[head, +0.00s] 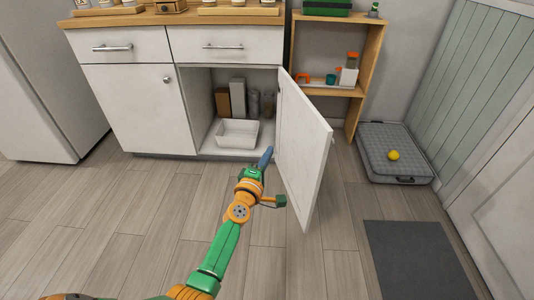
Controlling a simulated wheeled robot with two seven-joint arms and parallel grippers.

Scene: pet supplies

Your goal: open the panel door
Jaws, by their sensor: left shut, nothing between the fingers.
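The white panel door (304,150) of the lower cabinet stands swung wide open toward me, hinged at the cabinet's right side. My left gripper (266,157), with a blue tip, is shut and empty, low in front of the open cabinet at the left, inner side of the door. It looks close to the door's inner face; I cannot tell whether it touches. Inside the open cabinet are a white bin (238,133) and several upright boxes and containers. My right gripper is not in view.
A closed cabinet door (135,108) and two drawers are to the left, beside a white fridge (40,80). The floor between is clear.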

